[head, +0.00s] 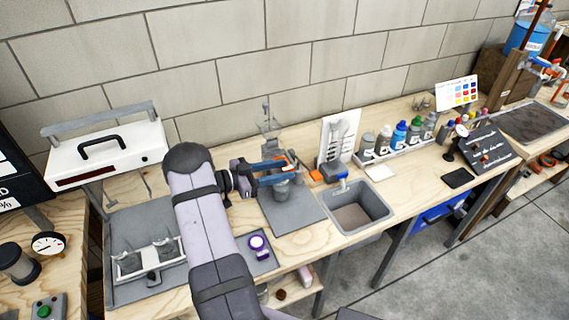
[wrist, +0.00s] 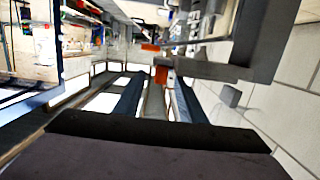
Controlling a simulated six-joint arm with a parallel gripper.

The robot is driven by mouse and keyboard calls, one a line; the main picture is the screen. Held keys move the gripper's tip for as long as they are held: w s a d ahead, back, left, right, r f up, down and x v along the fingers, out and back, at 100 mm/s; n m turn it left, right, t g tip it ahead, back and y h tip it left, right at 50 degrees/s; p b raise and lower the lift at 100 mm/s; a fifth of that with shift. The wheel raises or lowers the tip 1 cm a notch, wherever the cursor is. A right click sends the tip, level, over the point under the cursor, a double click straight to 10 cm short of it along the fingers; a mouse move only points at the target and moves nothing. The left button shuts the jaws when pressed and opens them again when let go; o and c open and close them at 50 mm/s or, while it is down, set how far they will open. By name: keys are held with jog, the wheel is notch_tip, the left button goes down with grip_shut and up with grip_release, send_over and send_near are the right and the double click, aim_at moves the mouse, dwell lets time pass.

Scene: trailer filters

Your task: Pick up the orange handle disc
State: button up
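My gripper (head: 283,171) reaches to the right over the middle of the bench, its two blue fingers apart. In the wrist view the fingers (wrist: 159,92) run forward with a gap between them. A small orange piece (wrist: 161,74) shows ahead in line with that gap, and another orange patch (wrist: 150,47) lies farther off. In the head view an orange piece (head: 315,174) sits right of the fingertips, near the sink. Which orange piece is the handle disc I cannot tell. No contact with the fingers is visible.
A grey sink (head: 358,207) is at the right. A white tool board (head: 338,138) and a row of bottles (head: 399,134) stand behind.

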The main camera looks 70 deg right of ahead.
jog(key=shift+s+d, duration=0.2)
jog(key=shift+c, duration=0.6)
grip_shut()
notch_tip(320, 180, up, 10)
jog(key=b, duration=0.3)
